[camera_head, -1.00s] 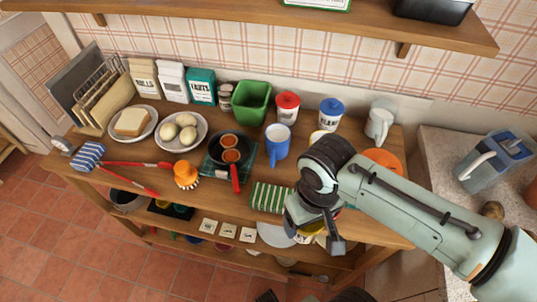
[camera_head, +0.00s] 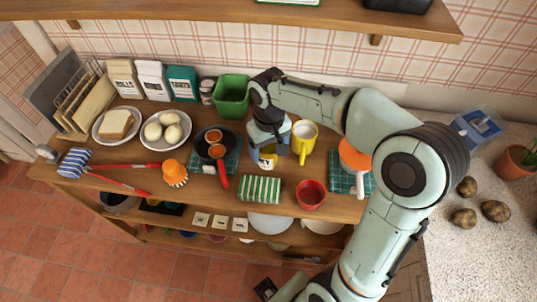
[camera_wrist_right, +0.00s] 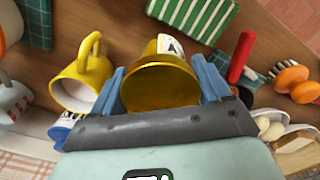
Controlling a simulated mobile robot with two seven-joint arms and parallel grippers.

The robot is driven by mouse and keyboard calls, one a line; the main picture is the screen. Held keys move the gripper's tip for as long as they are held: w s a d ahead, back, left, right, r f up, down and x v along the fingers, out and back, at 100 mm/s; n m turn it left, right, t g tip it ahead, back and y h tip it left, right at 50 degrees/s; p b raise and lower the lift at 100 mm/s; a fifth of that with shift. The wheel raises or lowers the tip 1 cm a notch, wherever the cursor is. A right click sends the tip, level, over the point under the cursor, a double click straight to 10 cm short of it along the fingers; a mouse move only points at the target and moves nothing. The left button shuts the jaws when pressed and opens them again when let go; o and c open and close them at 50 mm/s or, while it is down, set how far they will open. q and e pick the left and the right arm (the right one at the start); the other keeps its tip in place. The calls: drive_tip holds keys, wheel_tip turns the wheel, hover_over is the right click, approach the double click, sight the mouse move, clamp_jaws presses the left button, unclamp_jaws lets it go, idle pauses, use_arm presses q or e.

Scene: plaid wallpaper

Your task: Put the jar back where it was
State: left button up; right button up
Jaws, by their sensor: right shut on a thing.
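The jar has a white label with dark print (camera_head: 268,162) and a yellow top (camera_wrist_right: 160,82), which faces the camera in the right wrist view. My right gripper (camera_head: 268,143) is shut on it, with the blue fingers (camera_wrist_right: 163,88) on either side of the top. The gripper hides most of the jar in the head view. I cannot tell whether its base touches the worktop. It is right of the black pan (camera_head: 213,140) and left of the yellow mug (camera_head: 306,128). My left gripper is not in view.
A green-striped cloth (camera_head: 260,190) and red bowl (camera_head: 311,194) lie nearer the front edge. A green container (camera_head: 231,97) stands behind left. An orange pan (camera_head: 353,153) is to the right. My right arm covers the back right of the wooden worktop.

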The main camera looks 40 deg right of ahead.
wheel_tip(320, 180, down, 4)
drive_tip(key=shift+f, duration=0.1)
drive_tip(key=shift+w+d+f, duration=0.1)
drive_tip(key=shift+w+f, duration=0.05)
drive_tip(key=shift+w, duration=0.1)
drive_tip(key=shift+f, duration=0.1)
drive_tip(key=o, duration=1)
drive_tip(key=shift+f, duration=0.15)
drive_tip(key=o, duration=0.4)
